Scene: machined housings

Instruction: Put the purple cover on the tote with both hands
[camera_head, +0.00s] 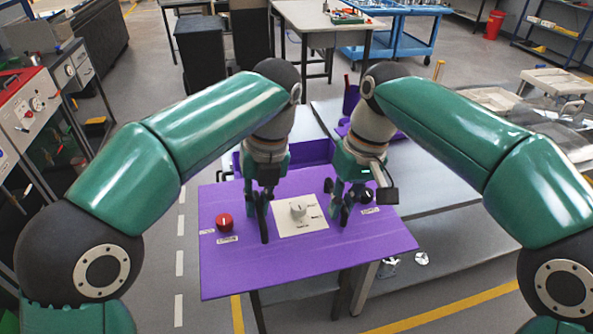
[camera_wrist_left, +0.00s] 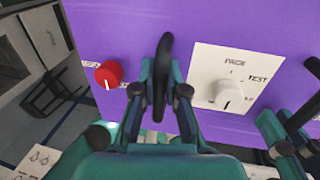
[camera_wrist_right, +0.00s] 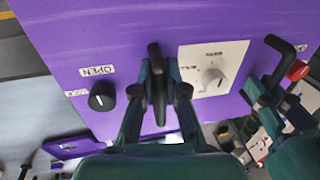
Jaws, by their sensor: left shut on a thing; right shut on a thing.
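The purple cover (camera_head: 320,262) is a broad flat panel with two black bar handles, a red knob (camera_head: 224,222), a white knob (camera_head: 298,209) on a pale plate and a black knob (camera_head: 366,196). My left gripper (camera_head: 262,207) is shut on the left handle (camera_wrist_left: 165,60), right of the red knob. My right gripper (camera_head: 346,203) is shut on the right handle (camera_wrist_right: 155,55), near the black knob. Behind the cover, a purple open box, apparently the tote (camera_head: 312,152), shows partly between my arms. The cover and arms hide most of it.
A grey bench (camera_head: 440,210) extends right and behind. Another purple piece (camera_head: 352,100) stands farther back on it. Pale trays (camera_head: 556,82) lie at the right. A machine with red trim (camera_head: 30,105) stands at the left. Open floor lies left of the cover.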

